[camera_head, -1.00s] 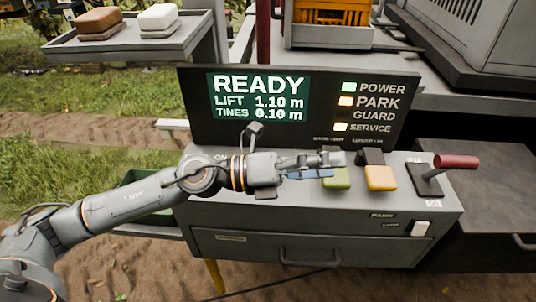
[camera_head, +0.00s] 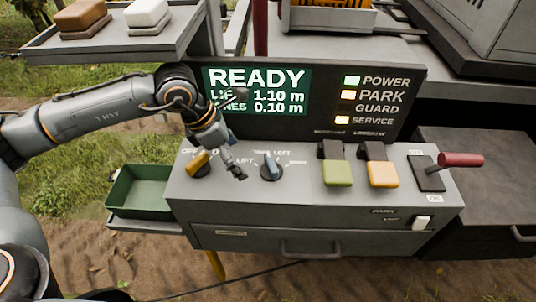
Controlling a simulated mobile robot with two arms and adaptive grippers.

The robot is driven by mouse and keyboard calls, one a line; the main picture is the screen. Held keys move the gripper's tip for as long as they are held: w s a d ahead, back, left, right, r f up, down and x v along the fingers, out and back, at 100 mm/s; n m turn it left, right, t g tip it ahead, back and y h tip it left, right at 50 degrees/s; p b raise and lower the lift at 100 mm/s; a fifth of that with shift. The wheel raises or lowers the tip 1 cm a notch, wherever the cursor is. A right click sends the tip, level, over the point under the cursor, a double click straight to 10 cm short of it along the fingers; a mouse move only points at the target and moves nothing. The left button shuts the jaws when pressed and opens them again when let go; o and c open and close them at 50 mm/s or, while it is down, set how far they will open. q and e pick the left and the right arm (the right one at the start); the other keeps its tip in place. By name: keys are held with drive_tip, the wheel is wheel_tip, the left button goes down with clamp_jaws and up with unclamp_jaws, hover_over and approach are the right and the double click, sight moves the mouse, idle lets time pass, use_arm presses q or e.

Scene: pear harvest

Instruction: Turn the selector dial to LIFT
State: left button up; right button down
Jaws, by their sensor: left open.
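The selector dial (camera_head: 271,168) is a dark round knob with a blue pointer bar on the console top. Its bar points roughly up, towards the small label above it. The word LIFT is printed to its left and another small label to its right. My left gripper (camera_head: 237,172) is open, pointing down over the console just left of the dial, near the LIFT label. It appears apart from the dial and holds nothing visible. My right gripper is out of view.
A yellow-handled knob (camera_head: 198,161) lies left of my gripper. Green (camera_head: 337,173) and yellow (camera_head: 383,174) paddles and a red-handled lever (camera_head: 460,160) stand to the right. The screen (camera_head: 257,92) reads READY, partly covered by my arm. A green bin (camera_head: 138,192) sits left.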

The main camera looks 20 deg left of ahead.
use_arm(q)
drive_tip(key=p, duration=0.2)
hover_over(268, 162)
drive_tip(key=a, duration=0.1)
drive_tip(key=shift+s+a+r, duration=0.1)
drive_tip(key=shift+s+r, duration=0.15)
drive_tip(key=shift+s, duration=0.2)
drive_tip(key=p+x, duration=0.1)
drive_tip(key=x, duration=0.3)
drive_tip(key=shift+s+a+f, duration=0.1)
drive_tip(key=shift+f, duration=0.05)
drive_tip(key=shift+f+p, duration=0.3)
drive_tip(key=shift+f, duration=0.3)
drive_tip(key=c, duration=1.2)
drive_tip(key=shift+o, duration=0.2)
